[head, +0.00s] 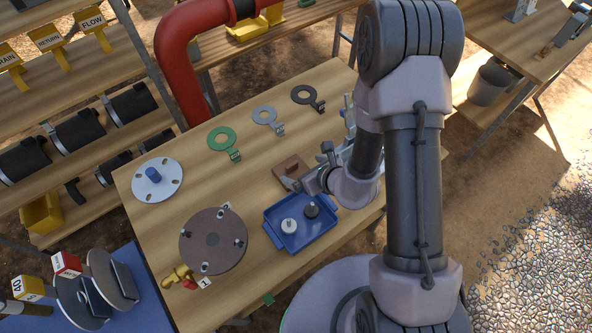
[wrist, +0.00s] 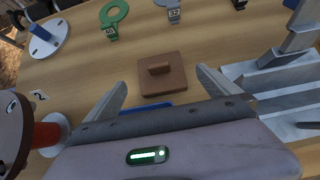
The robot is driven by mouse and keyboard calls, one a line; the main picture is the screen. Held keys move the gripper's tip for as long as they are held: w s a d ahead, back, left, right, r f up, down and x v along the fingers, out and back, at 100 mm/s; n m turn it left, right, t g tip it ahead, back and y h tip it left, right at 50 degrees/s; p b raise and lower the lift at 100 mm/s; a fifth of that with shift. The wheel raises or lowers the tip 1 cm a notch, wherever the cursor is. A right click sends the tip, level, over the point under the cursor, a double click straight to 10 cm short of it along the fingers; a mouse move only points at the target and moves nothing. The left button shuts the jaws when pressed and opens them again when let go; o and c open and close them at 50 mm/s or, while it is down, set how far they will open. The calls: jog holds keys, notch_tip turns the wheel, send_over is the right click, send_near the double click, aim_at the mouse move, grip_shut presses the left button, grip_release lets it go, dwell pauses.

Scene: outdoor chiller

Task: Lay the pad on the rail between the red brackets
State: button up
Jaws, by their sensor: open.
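The pad looks to be the brown square block with a raised grip bar on top (wrist: 162,73). It lies flat on the wooden table, and in the head view the brown block (head: 287,167) is partly covered by my gripper (head: 307,172). In the wrist view my gripper (wrist: 160,80) is open, with one finger to each side of the block and nothing between them; the fingers look apart from it. I cannot make out the rail or red brackets in either view.
A blue tray (head: 285,243) with two small knobbed parts lies in front of the block. A brown round flange (head: 213,262) and a white disc (head: 157,190) are to the left. Green, grey and black rings lie behind. Grey stepped metal (wrist: 285,90) stands at right.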

aim_at(292, 170)
jog(key=b+x, duration=0.1)
jog(key=x, duration=1)
jog(key=shift+w+a, duration=0.15)
jog(key=shift+a, duration=0.1)
jog(key=shift+c, duration=0.2)
